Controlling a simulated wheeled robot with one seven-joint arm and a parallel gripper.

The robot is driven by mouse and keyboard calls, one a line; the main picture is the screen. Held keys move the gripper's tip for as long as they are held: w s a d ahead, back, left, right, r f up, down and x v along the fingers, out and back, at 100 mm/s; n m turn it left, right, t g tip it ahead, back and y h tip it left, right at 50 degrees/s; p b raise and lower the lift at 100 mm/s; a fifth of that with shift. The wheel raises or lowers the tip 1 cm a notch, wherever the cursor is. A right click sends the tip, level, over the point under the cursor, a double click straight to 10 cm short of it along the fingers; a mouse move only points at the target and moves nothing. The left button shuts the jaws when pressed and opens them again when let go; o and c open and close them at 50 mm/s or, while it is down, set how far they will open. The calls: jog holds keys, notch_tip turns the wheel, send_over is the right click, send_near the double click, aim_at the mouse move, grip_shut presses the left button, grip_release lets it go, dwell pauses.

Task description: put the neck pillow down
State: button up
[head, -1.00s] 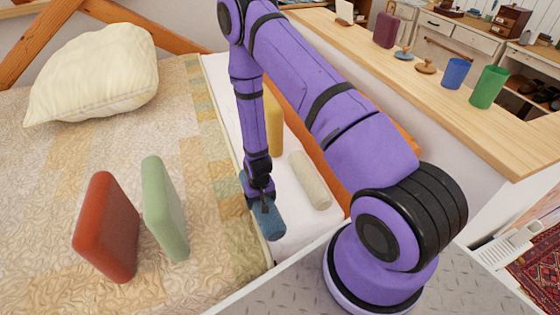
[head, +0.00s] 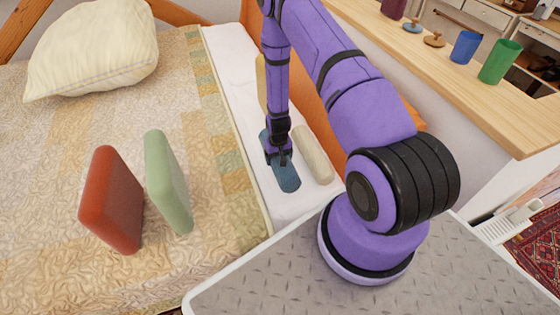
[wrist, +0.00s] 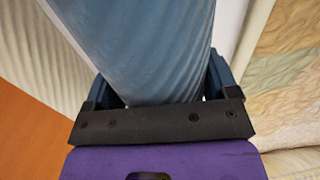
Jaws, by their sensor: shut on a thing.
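The neck pillow, a blue roll (head: 288,180), is between the fingers of my gripper (head: 279,159). It is over the white strip along the bed's right side, left of a cream roll (head: 314,156). I cannot tell whether its underside touches the white surface. In the wrist view the blue roll (wrist: 150,45) runs up from between the two fingers and hides what is behind it. My gripper is shut on it.
A red block-like cushion (head: 112,200) and a green one (head: 166,180) stand on the quilt to the left. A yellow roll (head: 261,84) is partly hidden behind my arm. A cream pillow (head: 92,48) lies at the back left. A wooden shelf (head: 455,95) holds cups.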

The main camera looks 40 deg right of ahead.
jog(key=shift+w+d, duration=0.1)
jog(key=shift+d, duration=0.15)
jog(key=shift+w+d+f, duration=0.1)
jog(key=shift+d+f, duration=0.1)
jog(key=shift+f, duration=0.7)
jog(key=shift+w+d+f, duration=0.1)
jog(key=shift+d+f, duration=0.1)
jog(key=shift+f, duration=0.7)
jog(key=shift+f, duration=0.1)
jog(key=o, duration=1)
